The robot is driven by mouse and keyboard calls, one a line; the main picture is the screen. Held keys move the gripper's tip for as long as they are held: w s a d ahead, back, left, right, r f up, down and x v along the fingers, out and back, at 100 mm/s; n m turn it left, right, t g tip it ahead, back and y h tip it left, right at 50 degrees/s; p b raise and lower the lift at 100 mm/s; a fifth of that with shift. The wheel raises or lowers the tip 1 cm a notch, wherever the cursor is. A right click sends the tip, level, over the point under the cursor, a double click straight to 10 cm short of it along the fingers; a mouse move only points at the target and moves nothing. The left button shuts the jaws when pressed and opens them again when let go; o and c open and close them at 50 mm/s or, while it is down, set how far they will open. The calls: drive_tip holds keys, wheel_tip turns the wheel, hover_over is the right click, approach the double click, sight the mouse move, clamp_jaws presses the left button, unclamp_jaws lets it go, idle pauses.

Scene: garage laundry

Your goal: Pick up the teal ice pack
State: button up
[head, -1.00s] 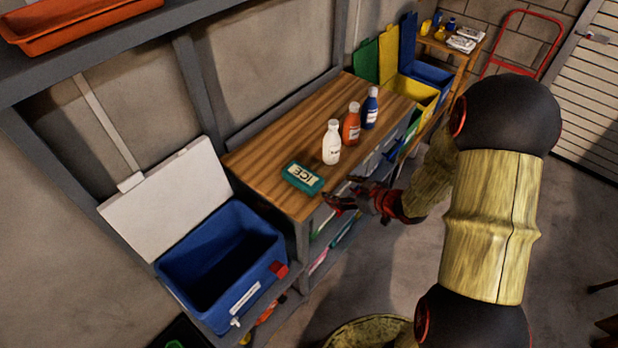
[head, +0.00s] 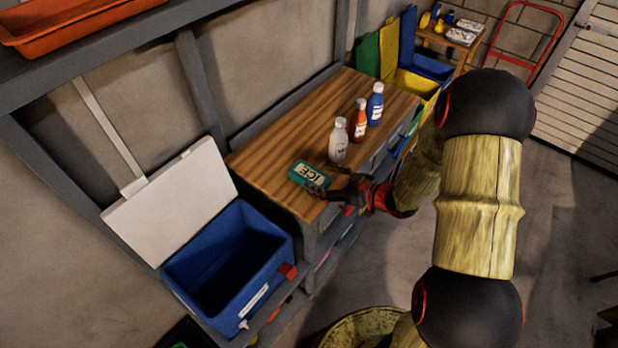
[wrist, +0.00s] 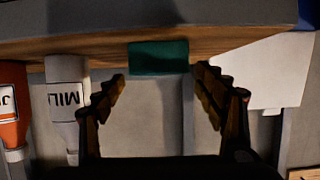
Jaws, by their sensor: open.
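The teal ice pack (head: 309,176), labelled ICE, lies flat near the front edge of the wooden worktop (head: 270,150). It also shows in the wrist view (wrist: 158,57), ahead of my fingertips and between their lines. My gripper (head: 332,190) is at the worktop's front edge, right beside the ice pack; in the head view its fingers overlap the pack's near right end. In the wrist view my gripper (wrist: 160,82) is open, with nothing between its fingers. Whether a finger touches the pack I cannot tell.
A white milk bottle (head: 338,141) stands close behind my gripper, with a red-orange bottle (head: 360,120) and a blue bottle (head: 375,104) farther right. A blue cooler (head: 278,248) with its white lid (head: 175,205) raised stands left of the worktop. The worktop's left part is clear.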

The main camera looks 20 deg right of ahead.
sight(311, 174)
drive_tip(key=x, duration=0.1)
drive_tip(key=b+x, duration=0.1)
drive_tip(key=x, duration=0.3)
drive_tip(key=shift+w+a+r+b, duration=0.15)
drive_tip(key=shift+w+r+b, duration=0.05)
drive_tip(key=shift+b, duration=0.15)
drive_tip(key=c, duration=0.3)
drive_tip(key=c, duration=1.2)
